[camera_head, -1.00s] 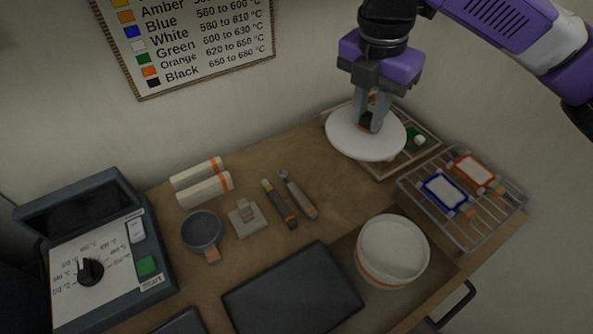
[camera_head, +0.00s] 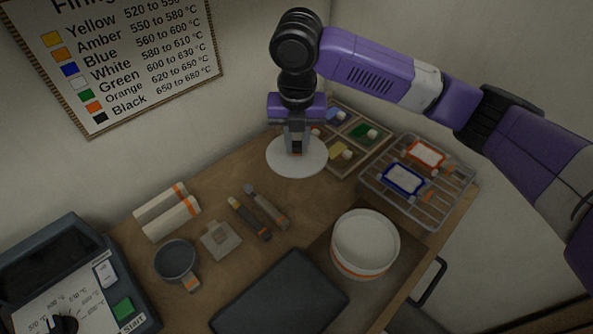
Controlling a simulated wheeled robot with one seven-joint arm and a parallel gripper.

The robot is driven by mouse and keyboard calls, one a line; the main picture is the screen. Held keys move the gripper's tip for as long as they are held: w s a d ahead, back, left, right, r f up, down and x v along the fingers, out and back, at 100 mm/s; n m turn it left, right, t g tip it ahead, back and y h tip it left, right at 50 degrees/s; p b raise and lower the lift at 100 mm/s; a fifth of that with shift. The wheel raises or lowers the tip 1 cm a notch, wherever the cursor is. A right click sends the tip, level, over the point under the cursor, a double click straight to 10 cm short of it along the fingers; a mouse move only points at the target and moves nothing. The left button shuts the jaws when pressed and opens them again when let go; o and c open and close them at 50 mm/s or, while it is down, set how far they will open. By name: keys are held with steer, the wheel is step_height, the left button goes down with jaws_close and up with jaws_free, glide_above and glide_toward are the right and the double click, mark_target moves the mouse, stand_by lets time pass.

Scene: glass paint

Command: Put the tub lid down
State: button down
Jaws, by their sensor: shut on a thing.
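The tub lid (camera_head: 283,163) is a flat white disc at the back of the wooden table, left of the compartment tray. My gripper (camera_head: 296,147) points down and is shut on the lid's knob, which is mostly hidden between the fingers. The lid looks level and is at or just above the table top; I cannot tell whether it touches. The white tub (camera_head: 365,246) with an orange band stands open near the table's front right, apart from the lid.
A compartment tray (camera_head: 375,150) stands right of the lid, and a wire rack (camera_head: 440,197) with framed pieces is farther right. Tools (camera_head: 249,218), white rolls (camera_head: 167,212), a sieve-like cup (camera_head: 176,258), a dark slab (camera_head: 280,297) and a kiln box (camera_head: 75,290) lie nearer. Bare wood shows before the lid.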

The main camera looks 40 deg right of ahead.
step_height(320, 180, down, 11)
steer(key=shift+r+p, duration=0.15)
steer(key=shift+p, duration=0.4)
steer(key=shift+f, duration=0.2)
steer(key=c, duration=1.3)
jaws_free()
steer(key=shift+o, duration=0.2)
steer(key=shift+r, duration=0.1)
steer(key=r, duration=0.4)
steer(key=r+b, duration=0.1)
steer(key=r, duration=0.3)
steer(key=s+a+r+b, duration=0.1)
steer(key=r, duration=0.3)
steer(key=shift+r, duration=0.1)
